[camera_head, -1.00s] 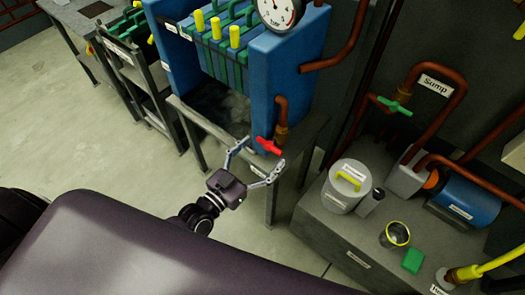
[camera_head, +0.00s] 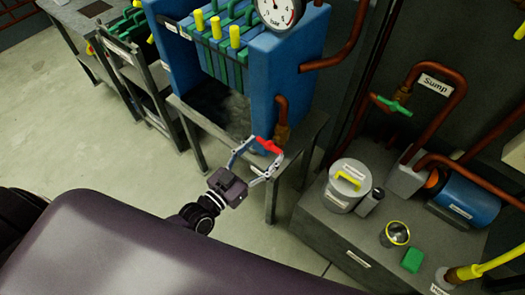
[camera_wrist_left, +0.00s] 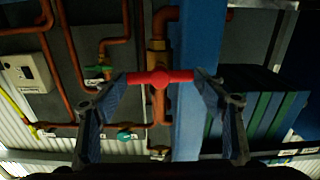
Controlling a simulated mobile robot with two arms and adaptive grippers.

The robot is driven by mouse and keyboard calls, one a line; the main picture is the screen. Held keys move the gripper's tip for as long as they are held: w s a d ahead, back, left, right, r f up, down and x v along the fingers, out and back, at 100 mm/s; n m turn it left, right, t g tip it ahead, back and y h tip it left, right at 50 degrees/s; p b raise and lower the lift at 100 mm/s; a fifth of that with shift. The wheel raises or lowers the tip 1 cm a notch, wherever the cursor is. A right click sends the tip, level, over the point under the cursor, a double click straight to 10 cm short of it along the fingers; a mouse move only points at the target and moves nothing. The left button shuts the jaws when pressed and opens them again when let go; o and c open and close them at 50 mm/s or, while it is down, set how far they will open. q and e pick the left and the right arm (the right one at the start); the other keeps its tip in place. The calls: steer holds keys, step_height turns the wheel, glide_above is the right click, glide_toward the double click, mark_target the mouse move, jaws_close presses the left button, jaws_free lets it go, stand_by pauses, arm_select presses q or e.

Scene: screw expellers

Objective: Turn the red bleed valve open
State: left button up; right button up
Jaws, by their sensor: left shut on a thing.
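The red bleed valve handle (camera_head: 266,144) sits on a brass fitting (camera_head: 282,134) below a copper pipe, at the front right of the blue press. My left gripper (camera_head: 262,154) is shut on the red handle, with one finger at each end of it. In the left wrist view the red handle (camera_wrist_left: 160,78) spans the gap between the two fingertips, and the brass body (camera_wrist_left: 157,55) shows behind it. My right gripper is not in view.
The blue press (camera_head: 278,80) with a pressure gauge (camera_head: 279,12) stands on a metal table. To the right, a grey cabinet (camera_head: 335,225) bears a lidded canister (camera_head: 347,187), a cup (camera_head: 396,234) and a green block (camera_head: 413,259). The floor at left is clear.

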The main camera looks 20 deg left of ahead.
arm_select(q)
steer(key=shift+n+b, duration=1.15)
steer(key=shift+n, duration=7.55)
steer(key=o, duration=1.2)
steer(key=shift+c, duration=0.2)
steer(key=v, duration=1.2)
